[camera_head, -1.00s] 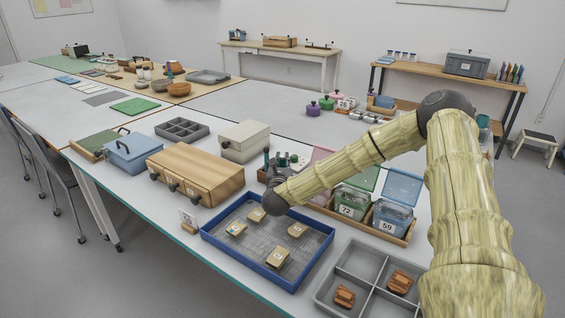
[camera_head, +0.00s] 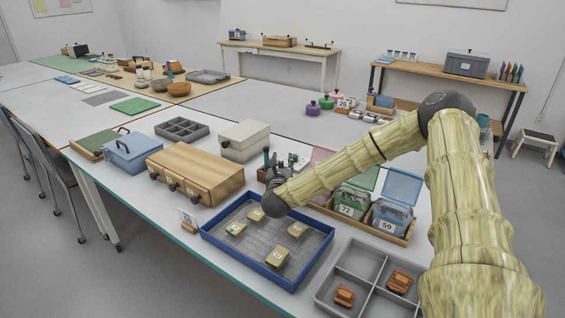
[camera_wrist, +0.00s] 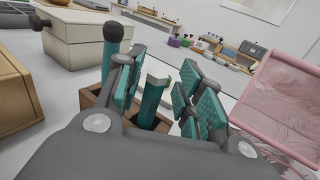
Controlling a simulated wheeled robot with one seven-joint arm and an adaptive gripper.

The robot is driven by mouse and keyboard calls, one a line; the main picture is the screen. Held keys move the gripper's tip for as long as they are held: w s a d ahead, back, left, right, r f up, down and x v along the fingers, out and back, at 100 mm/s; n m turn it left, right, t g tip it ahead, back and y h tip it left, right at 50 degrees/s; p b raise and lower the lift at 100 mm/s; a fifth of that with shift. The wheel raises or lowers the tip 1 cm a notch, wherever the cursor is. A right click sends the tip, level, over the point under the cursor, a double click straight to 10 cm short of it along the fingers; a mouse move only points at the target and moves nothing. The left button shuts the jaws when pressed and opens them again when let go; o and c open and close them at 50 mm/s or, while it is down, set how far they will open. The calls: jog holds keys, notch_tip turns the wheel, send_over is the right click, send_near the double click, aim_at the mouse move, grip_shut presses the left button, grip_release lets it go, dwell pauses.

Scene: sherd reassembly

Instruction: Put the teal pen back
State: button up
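A second teal-dark shaft with a round black top (camera_wrist: 113,34) stands in the holder further left. In the head view my gripper (camera_head: 287,168) is at the holder behind the blue tray, and my wrist hides most of it.
A pink lidded box (camera_wrist: 281,105) is close on the right. A cream box (camera_head: 244,141) and a wooden drawer chest (camera_head: 195,174) stand to the left. The blue tray (camera_head: 268,287) with several numbered blocks is in front. Green and blue lidded bins stand right.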

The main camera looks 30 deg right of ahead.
jog(key=b+v, duration=0.1)
jog(key=v, duration=1)
dwell(1.1)
